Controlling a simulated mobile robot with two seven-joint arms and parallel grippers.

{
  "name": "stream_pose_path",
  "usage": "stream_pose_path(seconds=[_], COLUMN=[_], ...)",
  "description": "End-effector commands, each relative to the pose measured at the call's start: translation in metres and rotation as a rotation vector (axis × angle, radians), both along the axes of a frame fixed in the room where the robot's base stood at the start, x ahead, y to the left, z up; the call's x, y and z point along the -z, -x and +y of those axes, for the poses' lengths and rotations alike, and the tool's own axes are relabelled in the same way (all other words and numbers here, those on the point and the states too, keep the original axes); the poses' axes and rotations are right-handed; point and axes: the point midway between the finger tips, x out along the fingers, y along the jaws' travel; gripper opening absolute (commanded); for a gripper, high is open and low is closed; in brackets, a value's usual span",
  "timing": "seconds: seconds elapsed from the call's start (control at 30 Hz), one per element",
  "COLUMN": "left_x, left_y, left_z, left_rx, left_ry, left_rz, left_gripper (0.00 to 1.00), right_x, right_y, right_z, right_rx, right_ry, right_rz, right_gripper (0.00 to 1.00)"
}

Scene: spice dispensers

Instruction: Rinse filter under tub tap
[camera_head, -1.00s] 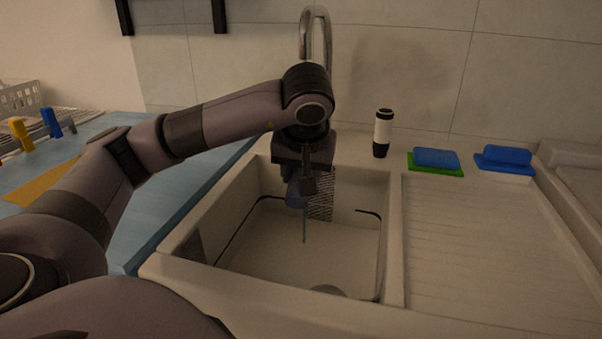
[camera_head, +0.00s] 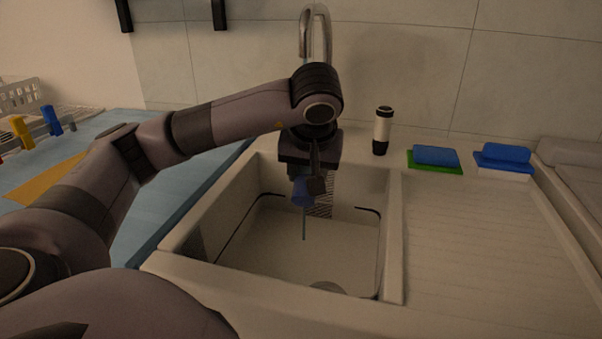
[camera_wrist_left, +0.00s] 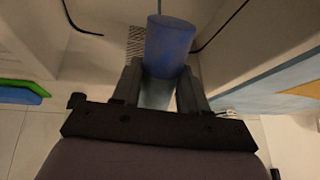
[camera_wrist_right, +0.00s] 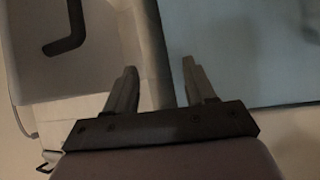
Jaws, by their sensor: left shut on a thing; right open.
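A blue cylinder (camera_head: 302,192), apparently the filter, is in my left gripper (camera_head: 312,182) above the sink tub (camera_head: 340,245). In the left wrist view the blue cylinder (camera_wrist_left: 169,48) is between both fingers of the left gripper (camera_wrist_left: 163,75), which are shut on it. A thin teal vertical line runs below the cylinder; I cannot tell if it is water. The arched metal tap (camera_head: 316,38) rises behind my left wrist, which hides its lower part. In the right wrist view my right gripper (camera_wrist_right: 158,78) is open and empty.
A black and white cylinder (camera_head: 383,131) stands on the back ledge, with sponges (camera_head: 436,156) and (camera_head: 503,156) to its right. The ribbed drainboard (camera_head: 480,240) is clear. A blue counter (camera_head: 190,180) lies left of the tub.

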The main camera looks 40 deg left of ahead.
Motion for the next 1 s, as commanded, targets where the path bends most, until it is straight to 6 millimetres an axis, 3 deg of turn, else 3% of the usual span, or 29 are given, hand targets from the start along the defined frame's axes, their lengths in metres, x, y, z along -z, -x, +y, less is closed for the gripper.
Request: stream_pose_path(seconds=[0.4, 1.0], left_x=[-0.0001, -0.0005], left_y=[0.0072, -0.0007], left_z=[0.0088, -0.0009], left_rx=[0.000, 0.000], left_ry=[0.001, 0.001], left_rz=[0.000, 0.000], left_gripper=[0.12, 0.12], right_x=[0.0012, -0.0054], right_y=[0.0002, -0.0008], right_z=[-0.0009, -0.0007], right_rx=[-0.003, -0.003], right_ry=[0.004, 0.004], right_rz=[0.000, -0.002], right_gripper=[0.55, 0.55])
